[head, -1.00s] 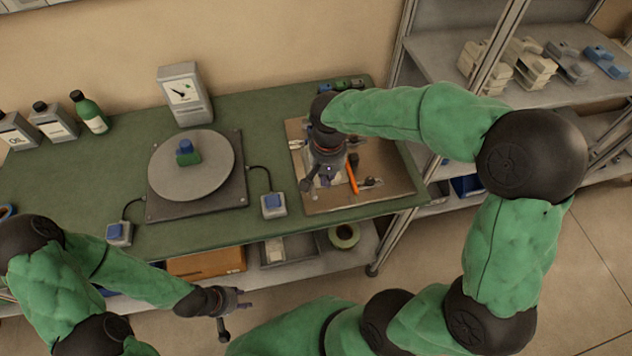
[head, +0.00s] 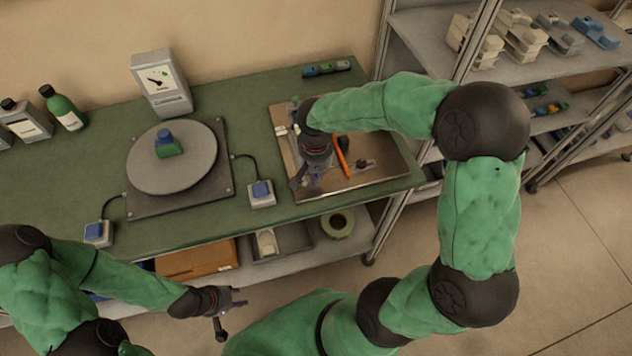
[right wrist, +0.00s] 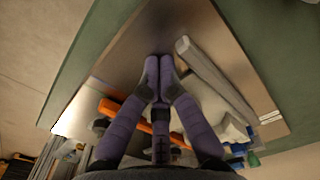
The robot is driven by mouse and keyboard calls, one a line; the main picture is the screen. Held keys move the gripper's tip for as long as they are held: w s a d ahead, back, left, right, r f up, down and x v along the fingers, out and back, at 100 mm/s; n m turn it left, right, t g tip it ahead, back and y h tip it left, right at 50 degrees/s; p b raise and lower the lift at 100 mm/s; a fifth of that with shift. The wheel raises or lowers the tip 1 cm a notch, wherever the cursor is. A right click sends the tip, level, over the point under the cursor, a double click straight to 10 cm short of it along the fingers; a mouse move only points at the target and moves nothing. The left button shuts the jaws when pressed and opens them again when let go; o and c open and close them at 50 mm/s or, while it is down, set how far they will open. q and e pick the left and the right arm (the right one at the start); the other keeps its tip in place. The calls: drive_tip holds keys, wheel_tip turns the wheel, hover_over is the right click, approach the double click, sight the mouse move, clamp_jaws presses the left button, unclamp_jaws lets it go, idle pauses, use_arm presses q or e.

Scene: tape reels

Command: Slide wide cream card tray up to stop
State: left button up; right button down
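Two stacks of cream tray-like pieces stand on the upper shelf in the head view, a left one (head: 472,38) and a wider-looking one (head: 522,48). I cannot tell which, if either, is the wide cream card tray, and no stop is clearly seen. My right gripper (head: 308,184) is low over the metal board on the bench, far left of the shelf. In the right wrist view its purple fingers (right wrist: 158,70) meet at the tips with nothing visible between them. My left gripper (head: 240,298) hangs before the bench; its fingers are too small to read.
The metal board (head: 380,180) holds an orange rod (head: 342,158); a grey bar (right wrist: 215,78) lies beside my fingers. A turntable (head: 190,172) and a dial box (head: 160,82) stand left. Grey (head: 563,38) and blue (head: 597,32) pieces share the shelf.

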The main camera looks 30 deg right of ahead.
drive_tip(key=shift+w+d+r, duration=0.1)
drive_tip(key=shift+w+d, duration=0.15)
drive_tip(key=shift+w, duration=0.25)
drive_tip(key=shift+w, duration=0.1)
drive_tip(key=shift+w+d, duration=0.35)
drive_tip(key=shift+w, duration=0.25)
